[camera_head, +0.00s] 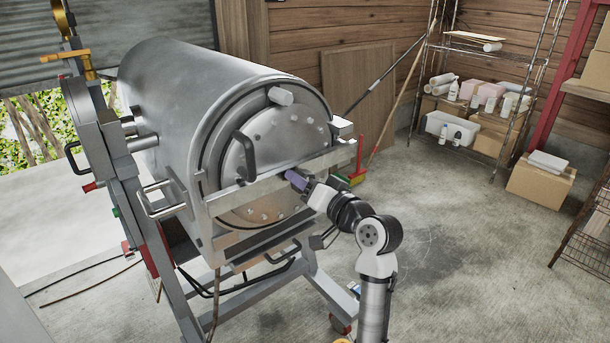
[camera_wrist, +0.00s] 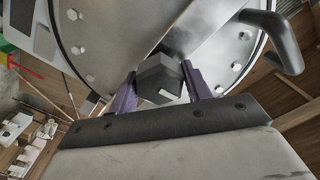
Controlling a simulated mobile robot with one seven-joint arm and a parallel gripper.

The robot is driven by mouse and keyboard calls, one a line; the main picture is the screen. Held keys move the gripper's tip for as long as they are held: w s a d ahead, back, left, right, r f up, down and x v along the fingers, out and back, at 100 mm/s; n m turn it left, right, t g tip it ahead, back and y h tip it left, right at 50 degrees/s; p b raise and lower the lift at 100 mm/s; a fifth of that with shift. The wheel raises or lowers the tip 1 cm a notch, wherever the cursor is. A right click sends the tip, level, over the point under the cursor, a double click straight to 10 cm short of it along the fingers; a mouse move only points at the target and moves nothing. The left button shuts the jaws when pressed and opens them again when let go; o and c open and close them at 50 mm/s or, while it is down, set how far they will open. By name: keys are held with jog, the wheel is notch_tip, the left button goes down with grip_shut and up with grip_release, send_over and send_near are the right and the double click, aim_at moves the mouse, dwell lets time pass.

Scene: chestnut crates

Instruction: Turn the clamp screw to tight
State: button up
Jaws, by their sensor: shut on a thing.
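The clamp screw (camera_wrist: 158,76) has a dark, many-sided knob with a small pale mark. It stands in front of the metal clamp bar (camera_head: 245,192) that crosses the round door (camera_head: 265,150) of the steel drum. The bar also shows in the wrist view (camera_wrist: 208,32). My gripper (camera_wrist: 160,82) has its two purple fingers on either side of the knob and is shut on it. In the head view my gripper (camera_head: 297,181) reaches the bar right of its middle, and the knob is hidden there. The screw's thread is not visible.
A grey stand (camera_head: 322,285) carries the drum. A wire shelf (camera_head: 480,90) stands at the back right. The concrete floor at right is mostly clear.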

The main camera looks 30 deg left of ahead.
jog(key=shift+m, duration=0.5)
jog(key=o, duration=1)
jog(key=shift+c, duration=0.2)
jog(key=b+v, duration=0.3)
jog(key=v, duration=1.1)
jog(key=shift+a, duration=0.15)
